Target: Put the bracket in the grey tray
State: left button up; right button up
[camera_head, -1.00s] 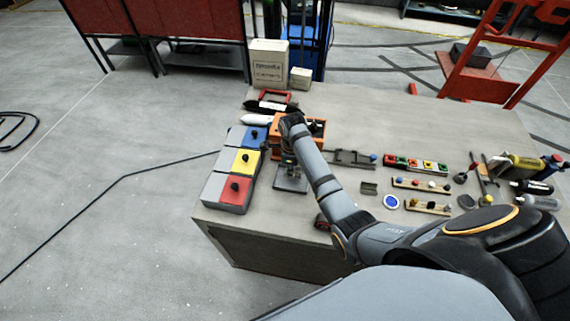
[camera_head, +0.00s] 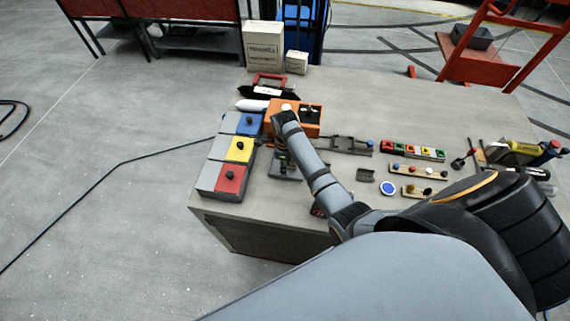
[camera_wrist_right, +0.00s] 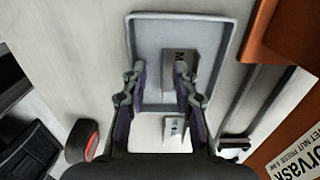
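The grey tray (camera_wrist_right: 229,55) is a shallow rectangle with a raised rim, lying flat in the right wrist view. In the head view the tray (camera_head: 285,168) is partly hidden by my right arm. A small grey piece with a printed label, which looks like the bracket (camera_wrist_right: 178,68), appears inside the tray outline, by the tip of the right-hand finger. My right gripper (camera_wrist_right: 160,70) is over the tray with its fingers apart. I see no firm hold on the piece. Whether it rests on the tray floor is unclear. My left gripper is not in view.
An orange box (camera_head: 304,127) stands just behind the tray. A dark rail (camera_head: 345,145), small parts boards (camera_head: 418,171) and tools lie to the right. A small labelled card (camera_wrist_right: 175,128) lies by the tray's near edge.

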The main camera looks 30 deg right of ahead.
jog(key=shift+d, duration=0.1)
notch_tip(320, 180, up, 2)
jog(key=shift+r+b, duration=0.25)
jog(key=shift+b, duration=0.2)
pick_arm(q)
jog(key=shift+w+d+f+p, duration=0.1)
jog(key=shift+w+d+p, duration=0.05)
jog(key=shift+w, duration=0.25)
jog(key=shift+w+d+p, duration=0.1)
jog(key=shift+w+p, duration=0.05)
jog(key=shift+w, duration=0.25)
pick_arm(e)
notch_tip(320, 180, up, 10)
jog(key=shift+f, duration=0.15)
